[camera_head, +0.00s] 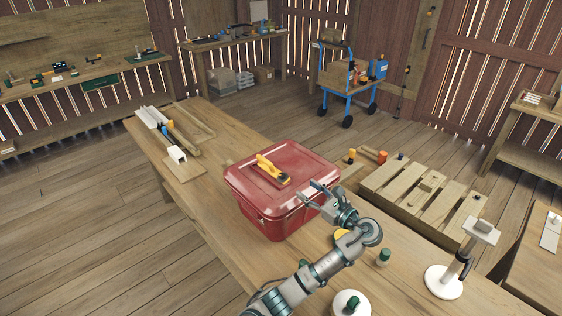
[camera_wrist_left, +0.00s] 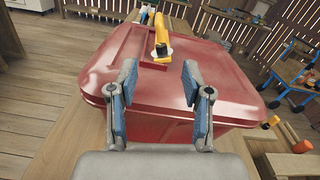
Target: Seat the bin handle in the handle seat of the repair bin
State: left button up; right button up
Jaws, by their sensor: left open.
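The repair bin is a red lidded bin (camera_head: 270,215) on the wooden table, with its lid (camera_head: 300,165) closed. The yellow bin handle (camera_head: 272,170) lies on top of the lid, near its middle. It also shows at the top of the left wrist view (camera_wrist_left: 161,36), with a pale patch by its near end. I cannot tell whether it sits in the handle seat. My left gripper (camera_head: 310,194) is open and empty at the bin's right side, short of the handle. In the left wrist view its fingers (camera_wrist_left: 160,78) stand apart before the lid's near edge. My right gripper is not in view.
A white-based stand (camera_head: 444,282) and green-topped items (camera_head: 384,257) are at the table's near right. A wooden board with a white block (camera_head: 176,154) lies at the far left. Beyond the table are a slatted pallet (camera_head: 425,190) and a blue cart (camera_head: 350,85).

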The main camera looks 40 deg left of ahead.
pick_arm(q)
send_near(272, 166)
jog(key=a+b, duration=0.1)
jog(key=a, duration=0.1)
jog(key=w+a, duration=0.1)
jog(key=a, duration=0.1)
jog(key=shift+a+r+b, duration=0.2)
jog(key=shift+b, duration=0.15)
jog(key=shift+s+a+r, duration=0.1)
jog(key=shift+a+r, duration=0.05)
jog(key=shift+a, duration=0.55)
jog(key=a, duration=0.1)
jog(key=a+b, duration=0.1)
jog(key=a, duration=0.1)
jog(key=shift+a+f, duration=0.1)
jog(key=shift+f, duration=0.2)
jog(key=shift+a+f, duration=0.1)
jog(key=shift+a, duration=0.5)
jog(key=c, duration=0.7)
jog(key=shift+d, duration=0.2)
grip_shut()
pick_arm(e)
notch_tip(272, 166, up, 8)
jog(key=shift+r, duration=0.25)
